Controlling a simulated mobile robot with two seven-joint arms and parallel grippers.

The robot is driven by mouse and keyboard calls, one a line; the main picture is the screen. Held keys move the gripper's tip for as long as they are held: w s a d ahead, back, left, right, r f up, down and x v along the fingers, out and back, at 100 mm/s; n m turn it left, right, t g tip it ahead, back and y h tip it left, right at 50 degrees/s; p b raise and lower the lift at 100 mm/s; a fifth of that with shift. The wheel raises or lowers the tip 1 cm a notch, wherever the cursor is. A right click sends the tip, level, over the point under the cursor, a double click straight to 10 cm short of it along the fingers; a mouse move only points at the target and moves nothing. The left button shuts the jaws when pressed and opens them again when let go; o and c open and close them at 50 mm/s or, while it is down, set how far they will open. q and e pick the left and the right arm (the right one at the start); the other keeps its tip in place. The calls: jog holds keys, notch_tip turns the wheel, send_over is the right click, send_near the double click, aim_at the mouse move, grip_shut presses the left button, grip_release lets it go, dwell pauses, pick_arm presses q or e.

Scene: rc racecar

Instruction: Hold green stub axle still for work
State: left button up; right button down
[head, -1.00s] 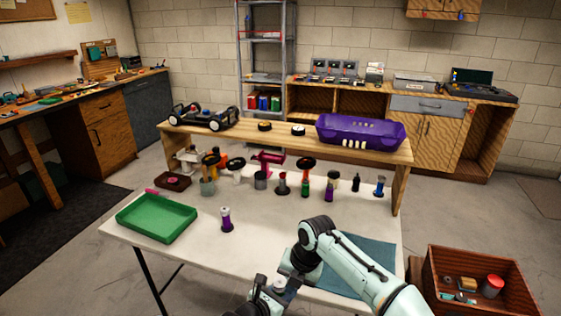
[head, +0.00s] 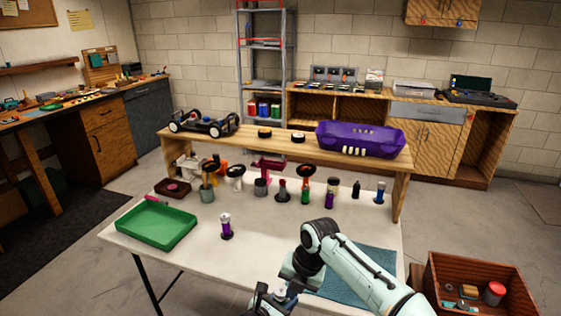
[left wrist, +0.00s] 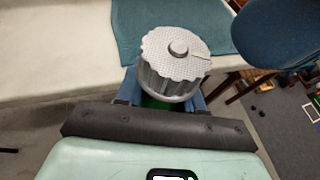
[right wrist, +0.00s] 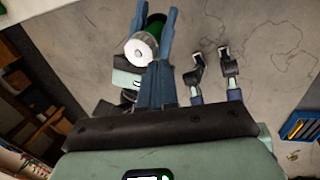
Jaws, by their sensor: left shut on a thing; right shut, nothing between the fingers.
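In the left wrist view my left gripper (left wrist: 160,98) is shut on the green stub axle (left wrist: 155,103). Only a little green shows there, below a grey ribbed knob (left wrist: 177,66) that faces the camera. In the right wrist view a green part (right wrist: 153,33) shows with a pale, holed round piece, between blue fingers. My right gripper (right wrist: 158,70) is shut and empty, close to that part. In the head view my right gripper (head: 272,298) is low at the table's front edge, partly cut off. My left gripper is not clear there.
The white table (head: 190,258) holds a green tray (head: 148,226), a purple part (head: 226,228) standing upright and several coloured parts along the back. A blue-grey mat (head: 385,262) lies at right. A wooden shelf (head: 280,146) carries a purple body shell (head: 360,139). A brown crate (head: 475,262) stands right.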

jog(key=shift+a+v, duration=0.2)
jog(key=shift+v, duration=0.75)
jog(key=shift+a+v, duration=0.15)
jog(key=shift+v, duration=0.8)
jog(key=shift+w+r, duration=0.15)
jog(key=shift+w, duration=0.1)
notch_tip(320, 180, down, 6)
jog(key=w, duration=0.2)
jog(key=shift+w+d, duration=0.35)
jog(key=shift+a, duration=0.35)
